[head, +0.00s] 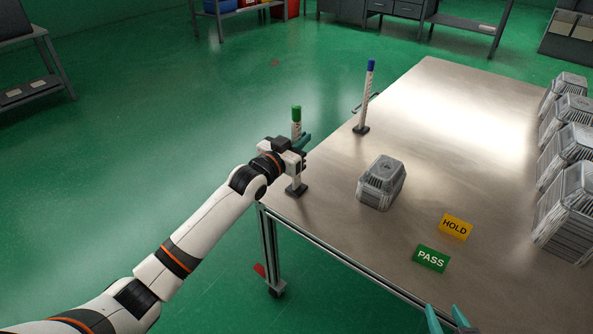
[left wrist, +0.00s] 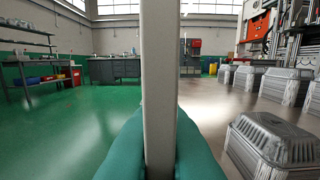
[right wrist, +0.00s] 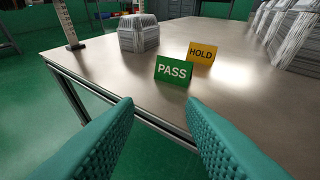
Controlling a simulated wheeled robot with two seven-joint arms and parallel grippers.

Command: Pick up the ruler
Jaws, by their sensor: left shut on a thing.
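Two slim white upright posts with marks along them stand on dark square bases near the table's left edge. One has a green top (head: 296,114), the other a blue top (head: 369,90). I cannot tell from looks alone which is called the ruler. My left gripper (head: 302,144) is shut around the green-topped post, which shows as a pale upright bar (left wrist: 160,70) between the teal fingers. Its base (head: 296,190) appears on the table near the corner. My right gripper (right wrist: 160,104) is open and empty at the table's front edge, far from both posts.
The metal table (head: 440,120) holds a ribbed grey foil-tray stack (head: 381,183), a green PASS sign (head: 430,258) and a yellow HOLD sign (head: 456,227). Several taller tray stacks (head: 565,205) line the right side. The table's middle is clear.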

